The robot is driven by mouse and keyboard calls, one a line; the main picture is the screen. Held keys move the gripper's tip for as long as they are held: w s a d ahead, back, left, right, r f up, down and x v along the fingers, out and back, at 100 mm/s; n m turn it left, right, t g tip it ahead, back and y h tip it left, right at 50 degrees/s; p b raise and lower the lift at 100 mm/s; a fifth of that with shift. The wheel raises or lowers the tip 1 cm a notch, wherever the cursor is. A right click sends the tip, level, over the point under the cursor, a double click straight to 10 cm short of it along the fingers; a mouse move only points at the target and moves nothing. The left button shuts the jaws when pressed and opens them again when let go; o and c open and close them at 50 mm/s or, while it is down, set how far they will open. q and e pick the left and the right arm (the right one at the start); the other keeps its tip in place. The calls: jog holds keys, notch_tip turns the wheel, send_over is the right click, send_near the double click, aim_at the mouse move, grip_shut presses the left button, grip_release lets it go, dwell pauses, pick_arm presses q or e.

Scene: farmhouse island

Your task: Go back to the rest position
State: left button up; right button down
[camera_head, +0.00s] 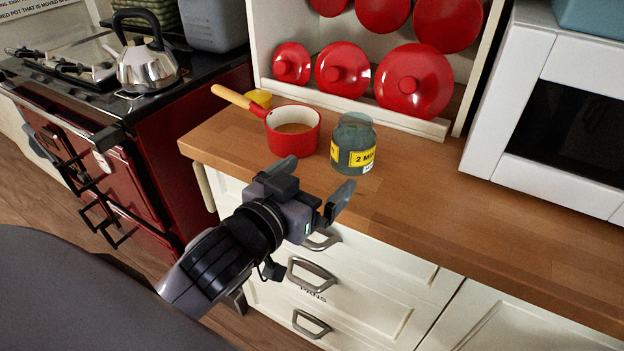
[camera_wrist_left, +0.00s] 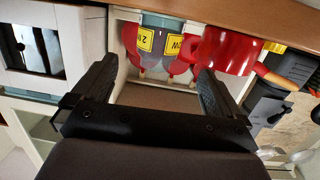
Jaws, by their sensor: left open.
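My left gripper (camera_head: 316,180) is open and empty. It hangs in front of the wooden counter's front edge, above the drawer fronts, its fingers pointing toward the counter. A red saucepan (camera_head: 293,140) with a pale wooden handle stands just beyond it on the counter. A glass jar (camera_head: 353,143) with a yellow label stands to the right of the pan. In the left wrist view, the jar (camera_wrist_left: 160,40) and the pan (camera_wrist_left: 228,50) appear upside down beyond the two spread fingers (camera_wrist_left: 155,85), with nothing between the fingertips. My right gripper is not in view.
The wooden counter (camera_head: 430,205) is bare to the right of the jar. A white oven (camera_head: 560,110) stands at the right. Red lids (camera_head: 413,82) stand in a rack behind. A stove with a steel kettle (camera_head: 146,66) is at the left. Drawer handles (camera_head: 311,275) protrude below my gripper.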

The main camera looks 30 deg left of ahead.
pick_arm(q)
jog(key=shift+s+f, duration=0.1)
jog(key=shift+s, duration=0.05)
dwell(0.4)
jog(key=s+a+f+m+g+y, duration=0.1)
jog(key=s+a+f+g, duration=0.2)
jog(key=s+f+g, duration=1.35)
jog(key=w+d+f+t+h+p, duration=0.1)
jog(key=w+d+f+t+p, duration=0.1)
jog(key=f+t, duration=0.8)
jog(key=shift+w+d+h+p, duration=0.2)
jog(key=shift+w+h+p, duration=0.25)
jog(key=shift+w, duration=0.4)
jog(key=shift+f+t, duration=0.1)
jog(key=shift+t, duration=0.15)
